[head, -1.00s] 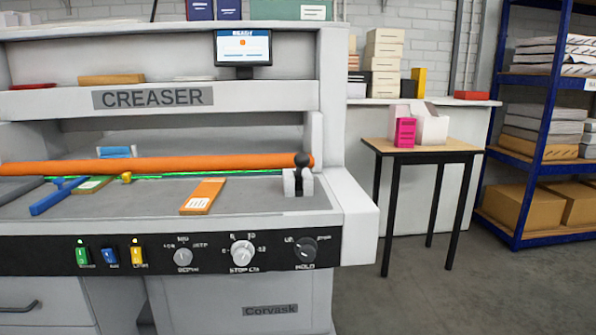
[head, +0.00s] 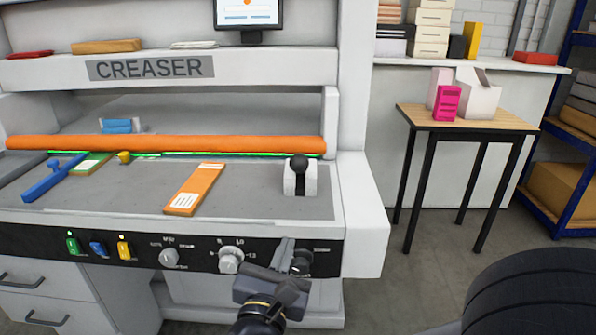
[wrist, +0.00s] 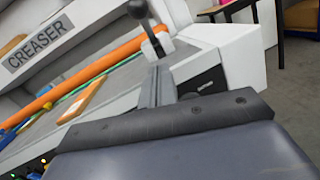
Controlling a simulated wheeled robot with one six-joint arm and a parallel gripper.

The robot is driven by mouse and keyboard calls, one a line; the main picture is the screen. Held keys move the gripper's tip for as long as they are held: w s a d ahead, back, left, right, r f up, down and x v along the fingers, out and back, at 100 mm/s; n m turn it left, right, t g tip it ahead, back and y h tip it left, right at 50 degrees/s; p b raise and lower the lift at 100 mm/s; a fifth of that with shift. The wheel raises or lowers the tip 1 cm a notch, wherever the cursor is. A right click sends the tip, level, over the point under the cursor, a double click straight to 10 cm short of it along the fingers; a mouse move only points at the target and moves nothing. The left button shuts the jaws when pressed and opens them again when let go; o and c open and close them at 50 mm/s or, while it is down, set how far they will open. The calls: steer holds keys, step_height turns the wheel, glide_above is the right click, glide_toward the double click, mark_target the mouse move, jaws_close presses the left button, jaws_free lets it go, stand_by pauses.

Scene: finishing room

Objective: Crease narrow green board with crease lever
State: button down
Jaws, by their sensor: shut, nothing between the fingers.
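The narrow green board (head: 92,164), with a white label, lies flat on the creaser bed (head: 240,190) at the left. Its far end is near the orange bar, and a blue square tool lies beside it on the left. The crease lever, with a black ball knob (head: 299,162) and pale base (head: 291,184), stands at the right end of the bed; it also shows at the top of the wrist view (wrist: 140,10). My gripper (head: 287,243) is shut and empty, in front of the control panel below the lever, not touching it. Its fingers (wrist: 154,75) point toward the lever base.
An orange board (head: 195,188) lies mid-bed. The long orange bar (head: 170,144) spans the bed's back. A blue tool (head: 50,180) and yellow knob (head: 124,157) are at left. A small table (head: 470,119) with a pink box (head: 447,103) stands right, with open floor before it.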

mark_target(300, 165)
steer(key=shift+a+r+n+t+y, duration=0.3)
steer(key=shift+a+r+n+y, duration=0.2)
steer(key=shift+a, duration=0.15)
steer(key=shift+w, duration=0.1)
steer(key=shift+s+d+r+x, duration=0.1)
steer(key=shift+r+x, duration=0.35)
steer(key=shift+x, duration=1.7)
steer(key=shift+s+d+r+x, duration=0.1)
steer(key=shift+r+x, duration=0.4)
steer(key=shift+x, duration=1.6)
steer(key=shift+s+d+r+x, duration=0.15)
steer(key=shift+r+x, duration=0.3)
steer(key=shift+x, duration=1.7)
steer(key=shift+w, duration=0.1)
steer(key=shift+r+p, duration=0.15)
steer(key=shift+p, duration=0.25)
